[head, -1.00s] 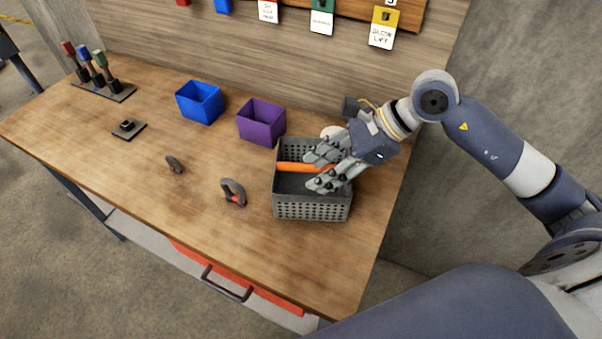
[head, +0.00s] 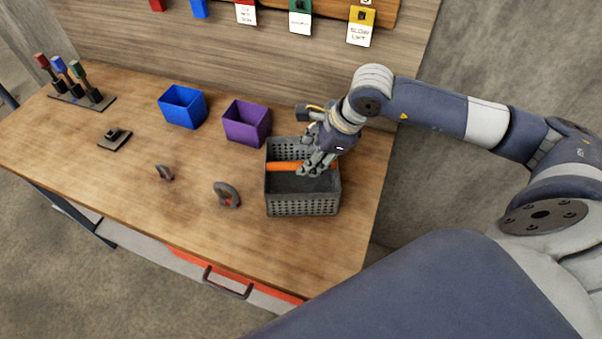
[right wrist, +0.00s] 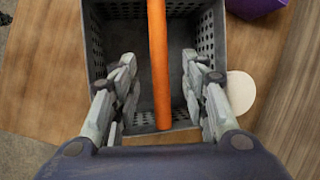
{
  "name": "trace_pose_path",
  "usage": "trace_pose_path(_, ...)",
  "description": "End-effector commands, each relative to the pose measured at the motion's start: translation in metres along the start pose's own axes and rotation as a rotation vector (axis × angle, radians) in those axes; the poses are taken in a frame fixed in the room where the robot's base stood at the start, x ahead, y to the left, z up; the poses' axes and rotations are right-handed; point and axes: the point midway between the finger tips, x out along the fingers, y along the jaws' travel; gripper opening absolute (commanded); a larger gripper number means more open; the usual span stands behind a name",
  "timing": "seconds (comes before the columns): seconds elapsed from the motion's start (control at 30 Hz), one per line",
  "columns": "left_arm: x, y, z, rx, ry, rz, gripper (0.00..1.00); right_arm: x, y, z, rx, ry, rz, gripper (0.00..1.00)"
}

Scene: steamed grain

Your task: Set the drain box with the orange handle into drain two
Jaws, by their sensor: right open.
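The grey perforated drain box (head: 302,207) stands on the right part of the wooden table, with its orange handle (head: 287,166) running across its top. In the right wrist view the orange handle (right wrist: 158,62) runs between the two fingers of my right gripper (right wrist: 160,85), with a gap on each side. My right gripper (head: 313,166) is open over the right part of the drain box (right wrist: 178,55). Its fingers stand apart around the handle and do not appear to touch it. I see nothing marked as drain two. My left gripper is not in view.
A blue bin (head: 183,107) and a purple bin (head: 246,123) stand behind and left of the box. Two dark clamp-like objects (head: 227,195) (head: 164,173) lie to the left. A round white thing (right wrist: 240,92) lies beside the box.

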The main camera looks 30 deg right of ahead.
Motion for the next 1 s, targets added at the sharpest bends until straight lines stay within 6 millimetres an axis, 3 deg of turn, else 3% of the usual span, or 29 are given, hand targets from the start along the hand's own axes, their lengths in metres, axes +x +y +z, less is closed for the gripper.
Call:
trace_pose_path(0.23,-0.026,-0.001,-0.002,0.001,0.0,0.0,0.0,0.027,0.0,0.003,0.003,0.0,0.005,0.41)
trace_pose_path(0.4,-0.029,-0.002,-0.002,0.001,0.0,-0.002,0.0,0.048,-0.001,0.002,0.001,-0.001,0.002,0.41)
trace_pose_path(1.0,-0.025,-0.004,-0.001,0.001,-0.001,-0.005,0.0,0.052,0.0,0.0,0.0,-0.001,0.0,0.41)
